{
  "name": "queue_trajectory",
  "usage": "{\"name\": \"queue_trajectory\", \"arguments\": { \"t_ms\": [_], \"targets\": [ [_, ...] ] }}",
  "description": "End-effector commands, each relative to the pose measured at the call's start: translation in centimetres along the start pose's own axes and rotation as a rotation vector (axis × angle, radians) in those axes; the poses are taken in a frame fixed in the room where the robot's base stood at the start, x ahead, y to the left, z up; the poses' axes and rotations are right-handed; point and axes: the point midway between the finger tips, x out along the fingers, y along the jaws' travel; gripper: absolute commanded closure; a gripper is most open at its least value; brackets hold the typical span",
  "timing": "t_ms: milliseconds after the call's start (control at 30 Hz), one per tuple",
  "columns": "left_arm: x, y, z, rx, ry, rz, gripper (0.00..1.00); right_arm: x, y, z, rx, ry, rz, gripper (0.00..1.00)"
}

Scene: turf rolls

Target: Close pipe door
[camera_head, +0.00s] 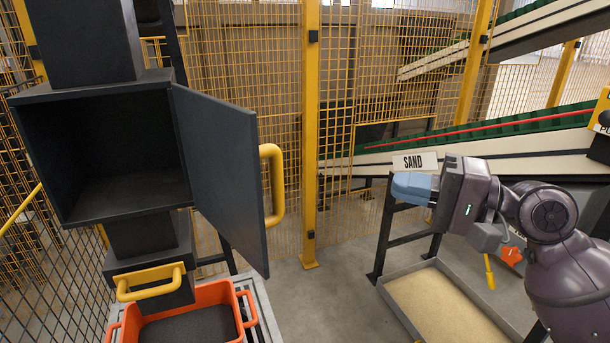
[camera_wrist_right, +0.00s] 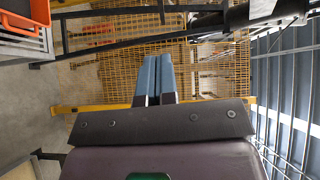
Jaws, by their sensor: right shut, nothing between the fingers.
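The pipe door (camera_head: 222,165) is a dark grey panel hinged on the right side of a square box (camera_head: 100,150) in the dark pipe. The door stands open, swung out toward me, and the empty inside of the box shows. A yellow handle (camera_head: 273,186) is on the door's right side. My right gripper (camera_head: 410,187) is to the right of the door and its handle, clear of both, with blue fingers shut and empty. The shut fingers also show in the right wrist view (camera_wrist_right: 158,78). My left gripper is in neither view.
Below the box is a second yellow handle (camera_head: 150,282) and an orange crate (camera_head: 245,317) with dark material in it. A tray of sand (camera_head: 392,312) stands on the floor at right, under a "SAND" sign (camera_head: 415,161). Yellow mesh fencing (camera_head: 310,130) and conveyors (camera_head: 480,149) are behind. Open air lies between handle and gripper.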

Motion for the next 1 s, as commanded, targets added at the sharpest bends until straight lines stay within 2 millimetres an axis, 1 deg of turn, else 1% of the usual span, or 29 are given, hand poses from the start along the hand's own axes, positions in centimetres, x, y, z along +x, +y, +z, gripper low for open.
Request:
{"name": "queue_trajectory", "arguments": {
  "t_ms": [33,133,267,367,467,900,1000],
  "targets": [
    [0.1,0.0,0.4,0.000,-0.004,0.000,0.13,0.1,-1.2,0.6,0.017,-0.043,-0.004,1.00],
    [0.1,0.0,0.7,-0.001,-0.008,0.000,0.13,0.1,-2.8,1.7,0.054,-0.104,-0.007,1.00],
    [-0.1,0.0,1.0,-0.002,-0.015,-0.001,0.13,0.3,-3.7,2.3,0.075,-0.138,-0.007,1.00],
    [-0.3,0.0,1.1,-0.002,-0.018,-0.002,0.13,1.1,-3.8,2.5,0.079,-0.142,-0.008,1.00],
    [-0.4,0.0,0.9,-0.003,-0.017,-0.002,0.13,2.5,-3.9,2.7,0.076,-0.143,-0.010,1.00],
    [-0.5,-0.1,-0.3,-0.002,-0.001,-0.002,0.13,10.1,-4.0,3.7,0.077,-0.141,-0.010,1.00],
    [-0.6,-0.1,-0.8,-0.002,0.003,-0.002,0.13,10.9,-4.1,4.9,0.076,-0.141,-0.009,1.00]
  ]
}}
